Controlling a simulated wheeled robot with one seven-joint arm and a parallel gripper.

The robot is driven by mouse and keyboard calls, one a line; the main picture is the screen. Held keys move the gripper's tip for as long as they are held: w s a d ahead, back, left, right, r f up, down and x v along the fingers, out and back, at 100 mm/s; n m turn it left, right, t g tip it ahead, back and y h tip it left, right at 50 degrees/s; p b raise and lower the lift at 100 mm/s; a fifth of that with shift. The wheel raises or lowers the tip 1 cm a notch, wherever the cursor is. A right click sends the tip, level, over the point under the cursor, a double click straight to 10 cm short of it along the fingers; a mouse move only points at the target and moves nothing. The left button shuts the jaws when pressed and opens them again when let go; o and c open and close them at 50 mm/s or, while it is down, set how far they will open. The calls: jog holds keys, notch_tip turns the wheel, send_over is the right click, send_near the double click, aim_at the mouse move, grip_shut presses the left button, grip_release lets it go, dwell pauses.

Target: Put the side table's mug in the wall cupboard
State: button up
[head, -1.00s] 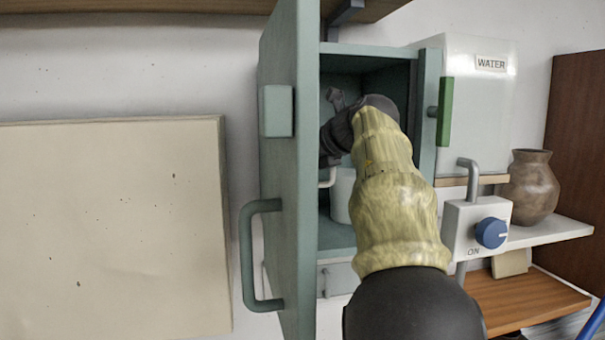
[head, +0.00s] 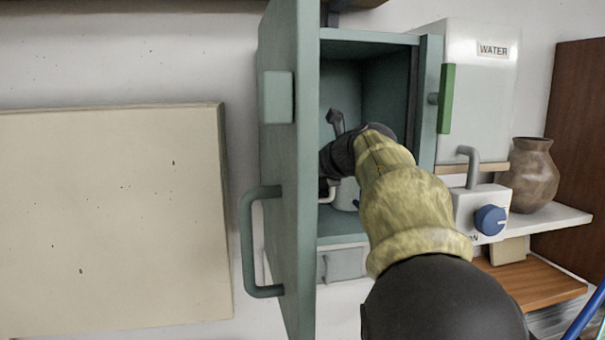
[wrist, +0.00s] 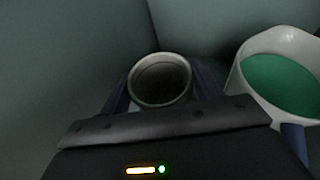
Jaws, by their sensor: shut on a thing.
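My gripper (wrist: 161,82) is shut on a mug (wrist: 160,95), one finger on each side of it. The mug is upright, with a pale rim and a dark inside. Both are inside the wall cupboard (head: 370,45), whose door stands open. In the head view my arm hides most of the gripper. Whether the held mug touches the cupboard floor is hidden.
A white vessel with green contents (wrist: 283,80) is close right of the held mug. The open cupboard door (head: 288,170) stands left of my arm. Right of the cupboard are a water tank (head: 480,95), a tap with a blue knob (head: 489,220) and a brown vase (head: 531,175).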

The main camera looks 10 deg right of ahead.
jog(key=shift+w+f, duration=0.2)
jog(key=shift+f, duration=0.1)
jog(key=o, duration=0.9)
jog(key=shift+f, duration=0.1)
jog(key=b+v, duration=0.3)
jog(key=v, duration=0.9)
jog(key=shift+b, duration=0.35)
